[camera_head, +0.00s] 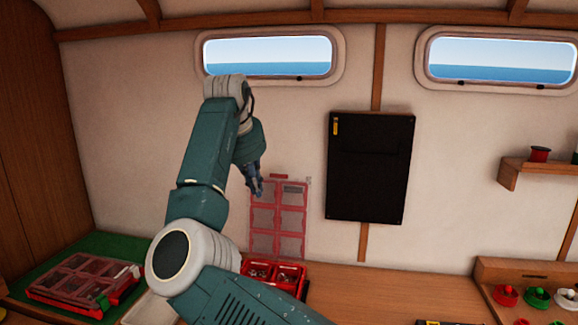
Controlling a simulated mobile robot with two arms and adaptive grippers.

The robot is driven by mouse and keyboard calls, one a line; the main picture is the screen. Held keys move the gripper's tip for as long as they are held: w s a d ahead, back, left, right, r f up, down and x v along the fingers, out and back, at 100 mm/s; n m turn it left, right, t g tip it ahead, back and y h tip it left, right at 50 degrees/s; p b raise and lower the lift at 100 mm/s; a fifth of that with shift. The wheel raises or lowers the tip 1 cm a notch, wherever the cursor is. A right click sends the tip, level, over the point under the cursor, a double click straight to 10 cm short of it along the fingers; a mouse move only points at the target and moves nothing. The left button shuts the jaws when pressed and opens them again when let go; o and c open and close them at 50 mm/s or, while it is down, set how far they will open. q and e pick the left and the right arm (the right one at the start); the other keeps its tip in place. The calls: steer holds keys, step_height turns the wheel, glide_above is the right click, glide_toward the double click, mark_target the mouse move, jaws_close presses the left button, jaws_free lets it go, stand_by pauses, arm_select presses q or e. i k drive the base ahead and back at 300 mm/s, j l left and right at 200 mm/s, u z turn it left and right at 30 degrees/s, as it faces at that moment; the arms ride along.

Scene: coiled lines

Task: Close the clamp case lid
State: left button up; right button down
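An open red case (290,274) sits on the bench at the centre, with small metal parts in its compartments. Its see-through red lid (291,222) stands upright behind it, against the wall side. I take this to be the clamp case. My arm hides the case's left part.
A second red case (75,279) with its lid down lies on a green mat (110,246) at the left. A black panel (369,166) hangs on the wall. Red, green and white items (537,297) stand at the right.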

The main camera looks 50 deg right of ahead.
mark_target(278, 193)
steer(key=i+l, duration=0.15)
steer(key=l, duration=0.25)
steer(key=i+l, duration=0.1)
steer(key=l, duration=0.25)
steer(key=i+l, duration=0.15)
steer(key=l, duration=0.25)
steer(key=i+l, duration=0.15)
steer(key=l, duration=0.25)
